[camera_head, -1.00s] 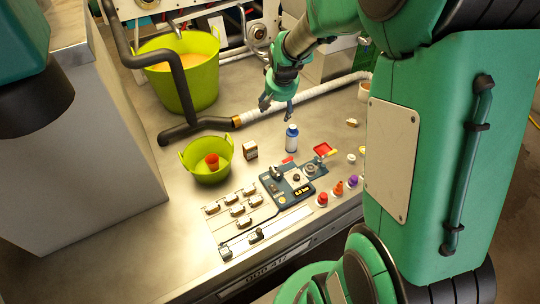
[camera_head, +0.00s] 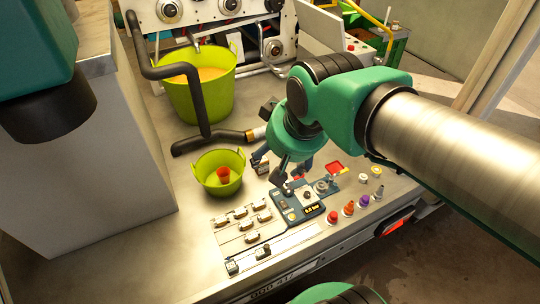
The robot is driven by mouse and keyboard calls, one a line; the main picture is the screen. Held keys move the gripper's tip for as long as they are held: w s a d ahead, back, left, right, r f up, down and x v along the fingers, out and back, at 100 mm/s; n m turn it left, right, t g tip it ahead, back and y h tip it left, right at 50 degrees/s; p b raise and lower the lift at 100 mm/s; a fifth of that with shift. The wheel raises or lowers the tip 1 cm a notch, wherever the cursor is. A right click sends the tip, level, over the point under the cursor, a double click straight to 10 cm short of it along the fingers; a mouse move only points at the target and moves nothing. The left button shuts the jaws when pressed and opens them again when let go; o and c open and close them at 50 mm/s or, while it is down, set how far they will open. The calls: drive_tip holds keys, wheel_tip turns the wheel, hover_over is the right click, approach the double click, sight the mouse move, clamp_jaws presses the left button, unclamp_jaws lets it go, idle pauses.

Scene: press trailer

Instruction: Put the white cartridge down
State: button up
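Several small whitish pieces with dark parts, which look like the cartridges, stand in a cluster on a pale mat (camera_head: 228,241) at the front of the metal counter; one is this cartridge (camera_head: 248,225). My gripper (camera_head: 290,180) points down just above and behind the dark blue-grey device (camera_head: 314,211) with a small display, right of the cluster. Its fingers are small and partly dark here. I cannot tell whether they are apart or hold a cartridge.
A green tub (camera_head: 222,188) with a red cup (camera_head: 223,174) stands left of my gripper. A larger green bucket (camera_head: 200,95) and a dark hose (camera_head: 160,72) are behind. Coloured small bottles (camera_head: 349,209) line the right front edge. A grey cabinet fills the left.

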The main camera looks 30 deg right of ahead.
drive_tip(key=shift+n, duration=0.3)
drive_tip(key=s, duration=0.1)
drive_tip(key=s+a, duration=0.1)
drive_tip(key=s, duration=0.3)
drive_tip(key=shift+s+a, duration=0.2)
drive_tip(key=shift+a, duration=0.2)
idle(0.6)
